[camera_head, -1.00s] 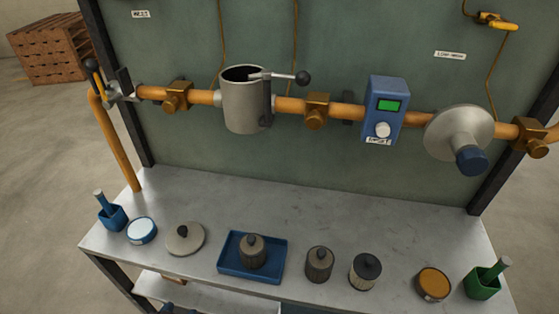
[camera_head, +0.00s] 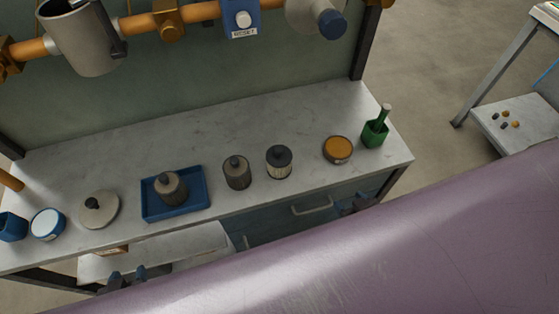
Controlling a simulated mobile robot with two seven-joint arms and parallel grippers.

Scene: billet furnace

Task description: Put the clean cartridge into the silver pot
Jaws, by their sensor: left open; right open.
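The silver pot (camera_head: 88,45) is an open grey cylinder on the orange pipe at upper left; its top is cut off by the picture's edge. A cartridge with pale sides and a dark cap (camera_head: 279,164), the cleanest looking, stands upright on the bench. A grey-brown cartridge (camera_head: 237,174) stands to its left. Another grey-brown cartridge (camera_head: 170,188) stands in a blue tray (camera_head: 189,205). My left gripper (camera_head: 128,278) is open and low in front of the bench at lower left. My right gripper (camera_head: 354,205) is open, near the bench's front right edge. Both look empty.
The bench's back strip is clear. A large purple surface fills the lower right.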

